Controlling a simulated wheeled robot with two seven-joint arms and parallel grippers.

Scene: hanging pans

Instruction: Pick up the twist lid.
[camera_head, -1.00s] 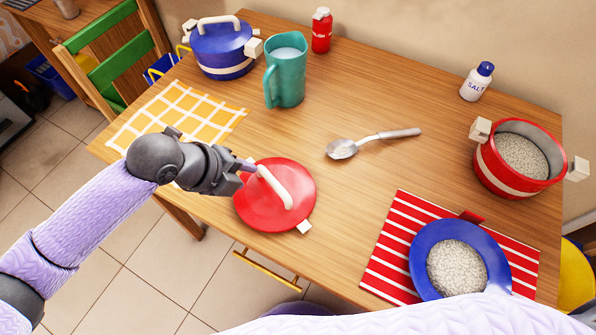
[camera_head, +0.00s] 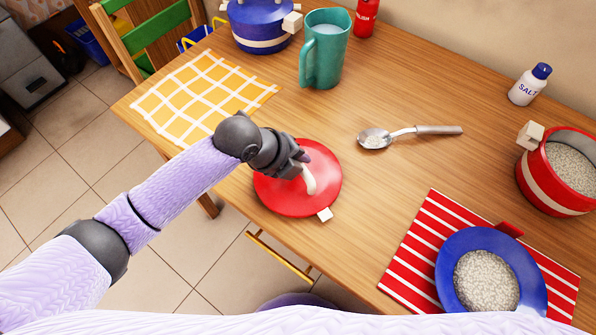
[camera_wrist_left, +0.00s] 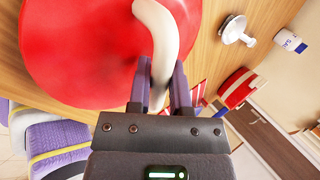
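The twist lid (camera_head: 285,194) is a round red lid with a white arched handle and a white block at its rim. It lies on the table near the front edge. My left gripper (camera_head: 303,165) is at the handle's far end. In the left wrist view the red lid (camera_wrist_left: 90,50) fills the upper left, and the left gripper's two fingers (camera_wrist_left: 163,88) stand either side of the white handle, close against it. The lid looks to be resting on the table. My right gripper is not in view.
A teal pitcher (camera_head: 325,50), blue pot (camera_head: 262,28) and yellow checked cloth (camera_head: 205,95) lie beyond. A spoon (camera_head: 410,133), salt shaker (camera_head: 530,84), red pot (camera_head: 555,175) and blue plate (camera_head: 452,265) on a striped mat (camera_head: 410,260) are to the right. Bare table surrounds the lid.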

